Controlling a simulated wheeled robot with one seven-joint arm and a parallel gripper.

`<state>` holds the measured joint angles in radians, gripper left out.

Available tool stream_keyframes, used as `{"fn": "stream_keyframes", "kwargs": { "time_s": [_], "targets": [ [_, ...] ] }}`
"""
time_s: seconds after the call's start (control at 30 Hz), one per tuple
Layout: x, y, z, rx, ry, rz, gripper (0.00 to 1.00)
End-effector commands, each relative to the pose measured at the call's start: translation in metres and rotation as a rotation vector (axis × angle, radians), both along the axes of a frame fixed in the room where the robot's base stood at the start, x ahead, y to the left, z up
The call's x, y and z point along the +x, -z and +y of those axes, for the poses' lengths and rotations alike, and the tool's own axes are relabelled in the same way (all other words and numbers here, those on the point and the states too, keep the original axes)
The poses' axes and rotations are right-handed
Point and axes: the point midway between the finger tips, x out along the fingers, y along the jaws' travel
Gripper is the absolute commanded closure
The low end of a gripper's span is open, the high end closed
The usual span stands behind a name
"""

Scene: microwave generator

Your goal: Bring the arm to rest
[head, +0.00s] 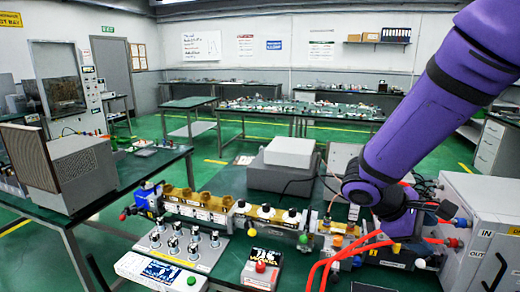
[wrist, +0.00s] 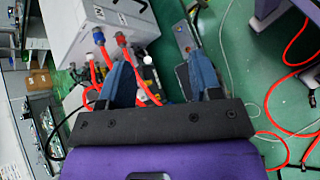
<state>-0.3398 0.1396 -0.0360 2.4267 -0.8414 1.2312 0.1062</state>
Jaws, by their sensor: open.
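My purple arm (head: 430,110) reaches down from the upper right of the head view, over the right part of the green bench. Its lower end is bent near the grey box with IN and OUT labels (head: 490,215). My gripper (wrist: 158,78) shows in the wrist view with its two blue fingers wide apart. No object is held between them. Beyond the fingers are the pale box (wrist: 105,28) and its red hoses (wrist: 143,84). In the head view I cannot make out the fingers.
A brass waveguide line (head: 215,207) runs along the bench, left of my arm. Red hoses (head: 348,252) loop close below the arm. A panel of knobs (head: 180,245) and a small box with a red button (head: 262,268) sit in front. Green floor shows behind.

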Motion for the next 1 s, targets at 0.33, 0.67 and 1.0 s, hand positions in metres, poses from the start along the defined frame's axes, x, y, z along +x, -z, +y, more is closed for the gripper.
{"fn": "stream_keyframes", "kwargs": {
  "time_s": [0.33,0.67,1.0],
  "targets": [
    [-0.048,-0.05,-0.003,0.329,0.243,-0.259,0.42],
    [-0.088,-0.093,0.008,0.634,0.41,-0.538,0.42],
    [-0.121,-0.134,0.024,0.901,0.51,-0.817,0.42]
  ]
}}
